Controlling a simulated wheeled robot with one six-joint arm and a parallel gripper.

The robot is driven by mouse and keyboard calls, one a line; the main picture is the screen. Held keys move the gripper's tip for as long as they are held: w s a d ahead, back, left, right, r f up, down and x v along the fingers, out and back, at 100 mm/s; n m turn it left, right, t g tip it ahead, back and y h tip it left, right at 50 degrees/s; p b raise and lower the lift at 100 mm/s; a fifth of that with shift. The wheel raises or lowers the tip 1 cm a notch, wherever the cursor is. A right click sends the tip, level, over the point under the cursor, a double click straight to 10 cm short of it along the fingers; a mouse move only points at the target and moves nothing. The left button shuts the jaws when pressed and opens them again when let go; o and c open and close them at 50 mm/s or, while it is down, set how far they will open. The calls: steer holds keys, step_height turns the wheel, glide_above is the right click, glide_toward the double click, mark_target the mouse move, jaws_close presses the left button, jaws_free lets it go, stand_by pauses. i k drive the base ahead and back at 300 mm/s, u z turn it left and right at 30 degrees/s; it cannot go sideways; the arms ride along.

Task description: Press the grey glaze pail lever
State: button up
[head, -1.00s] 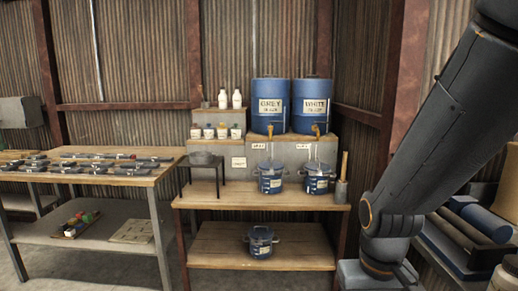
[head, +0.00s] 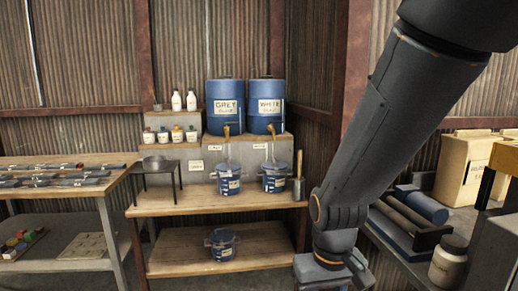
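The grey glaze pail (head: 225,106) is a blue drum labelled "GREY" in the head view. It stands on a grey raised block with a brass-coloured tap and lever (head: 227,130) at its lower front. A like drum labelled "WHITE" (head: 266,106) stands at its right with its own tap (head: 271,130). Small blue buckets stand under the taps, one below the grey drum (head: 228,181) and one below the white drum (head: 275,179). My arm runs down the right side, well apart from the drums. My gripper's fingers are not visible.
The wooden bench (head: 180,203) holds a small black stand (head: 157,166) with a bowl and a holder with a wooden handle (head: 299,187). Another blue bucket (head: 221,244) sits on the lower shelf. A table with grey parts (head: 110,158) is at left, and a shelf with rolls at right.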

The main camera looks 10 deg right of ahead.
mark_target(235, 176)
steer(key=u, duration=0.3)
steer(key=i, duration=2.25)
steer(key=u, duration=0.25)
